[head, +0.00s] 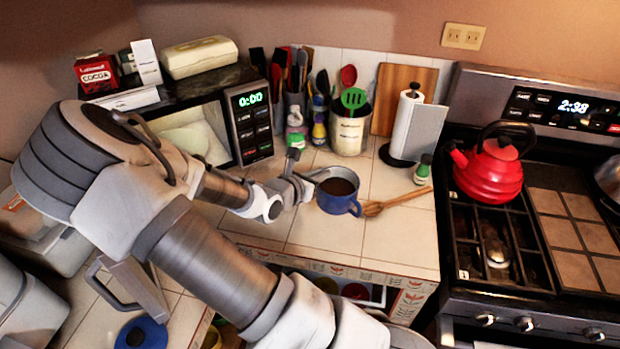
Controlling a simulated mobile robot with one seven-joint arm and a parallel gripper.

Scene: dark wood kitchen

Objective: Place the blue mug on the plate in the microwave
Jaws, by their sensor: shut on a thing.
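The blue mug (338,203) has a dark inside and is upright over the tiled counter, its handle toward the lower right. My gripper (308,184) is shut on the mug at its left rim; the fingertips are small and partly hidden. Whether the mug's base touches the counter, I cannot tell. The microwave (251,122) stands at the back left with a green 0:00 display. Its pale interior shows behind my arm, with a whitish round shape, likely the plate (188,139), inside. My arm hides the lower left of the microwave.
A wooden spoon (398,201) lies right of the mug. Utensil holders (350,133), small bottles and a paper towel roll (405,125) stand behind. A red kettle (488,172) sits on the stove at right. Boxes (97,74) stand on the microwave. Counter in front of the mug is clear.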

